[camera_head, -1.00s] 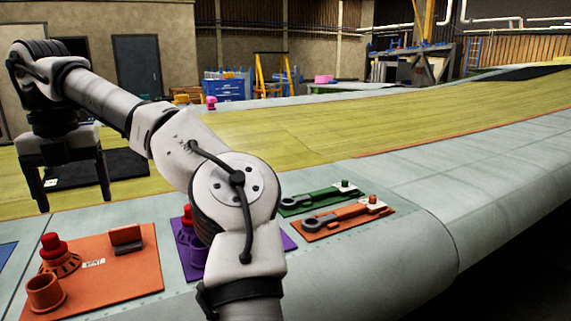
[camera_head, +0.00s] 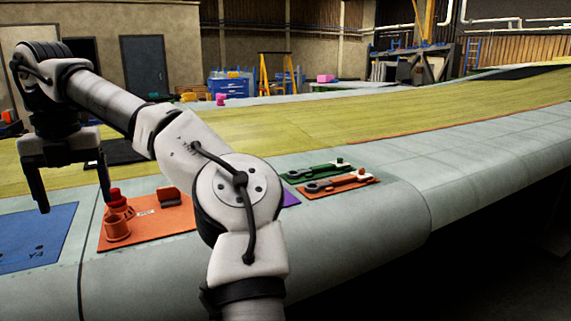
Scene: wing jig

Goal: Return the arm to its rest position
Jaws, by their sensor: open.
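My gripper (camera_head: 75,205) hangs from the bent arm at the left of the head view. Its two dark fingers point down, spread apart, with nothing between them. In the picture it sits above the wing's edge, between the blue plate (camera_head: 35,245) and the orange plate (camera_head: 165,222); its exact height over the surface I cannot tell. My arm crosses the middle of the view and hides most of a purple plate (camera_head: 291,197).
The orange plate carries an orange cup (camera_head: 117,228), a red-knobbed part (camera_head: 116,201) and a dark red block (camera_head: 168,195). Green (camera_head: 318,172) and orange-red (camera_head: 338,185) tool plates lie right of my arm. The wing's right side is bare.

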